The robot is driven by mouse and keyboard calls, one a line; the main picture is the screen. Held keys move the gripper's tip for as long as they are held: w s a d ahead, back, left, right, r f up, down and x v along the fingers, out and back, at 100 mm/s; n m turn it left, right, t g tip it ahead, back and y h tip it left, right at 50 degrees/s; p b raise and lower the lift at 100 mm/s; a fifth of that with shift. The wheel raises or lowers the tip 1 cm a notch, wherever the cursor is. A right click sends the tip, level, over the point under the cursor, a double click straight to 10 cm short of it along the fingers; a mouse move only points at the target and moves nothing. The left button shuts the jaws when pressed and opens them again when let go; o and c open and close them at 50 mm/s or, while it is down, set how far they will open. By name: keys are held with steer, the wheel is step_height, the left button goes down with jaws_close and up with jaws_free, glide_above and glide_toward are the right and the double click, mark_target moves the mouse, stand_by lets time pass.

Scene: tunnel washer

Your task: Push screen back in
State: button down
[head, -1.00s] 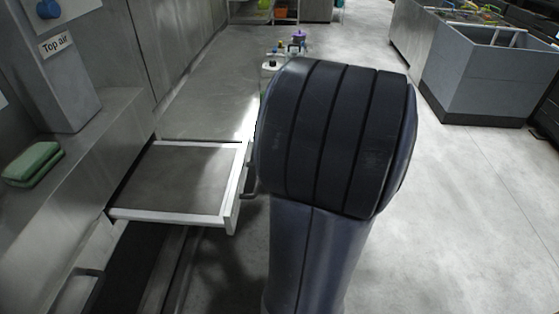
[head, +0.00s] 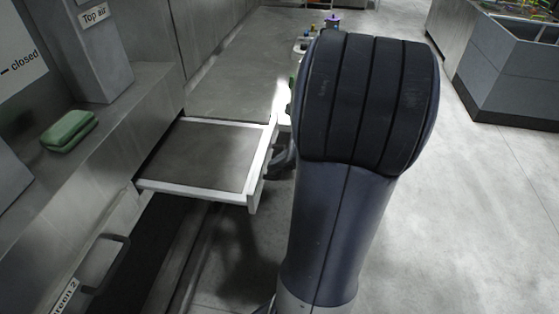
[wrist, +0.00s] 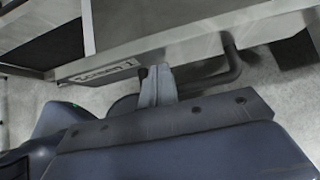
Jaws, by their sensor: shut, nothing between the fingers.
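The screen (head: 205,152) is a flat grey mesh panel in a pale frame, pulled out like a drawer from the steel machine in the head view. In the wrist view its front (wrist: 190,48) bears a label reading "Screen 1" and a dark bar handle (wrist: 215,77). In the head view my arm hides most of the gripper.
A second front with a handle (head: 104,262) and a partly cut-off "Screen 2" label is at lower left. A green sponge (head: 69,130) lies on the steel ledge. A small cart (head: 306,42) stands beyond my arm. The floor at right is clear; a grey bin (head: 515,75) stands farther back.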

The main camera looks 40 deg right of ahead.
mark_target(162, 155)
steer(key=w+a+p, duration=0.1)
steer(key=w+a, duration=0.5)
steer(key=w, duration=0.1)
steer(key=w+a+p, duration=0.2)
steer(key=w+a, duration=0.4)
steer(key=w, duration=0.1)
steer(key=w+a+p, duration=0.2)
steer(key=w+a, duration=0.3)
steer(key=w, duration=0.1)
steer(key=shift+w+a, duration=0.4)
steer(key=shift+r, duration=0.1)
steer(key=shift+w+r, duration=0.1)
steer(key=shift+r, duration=0.1)
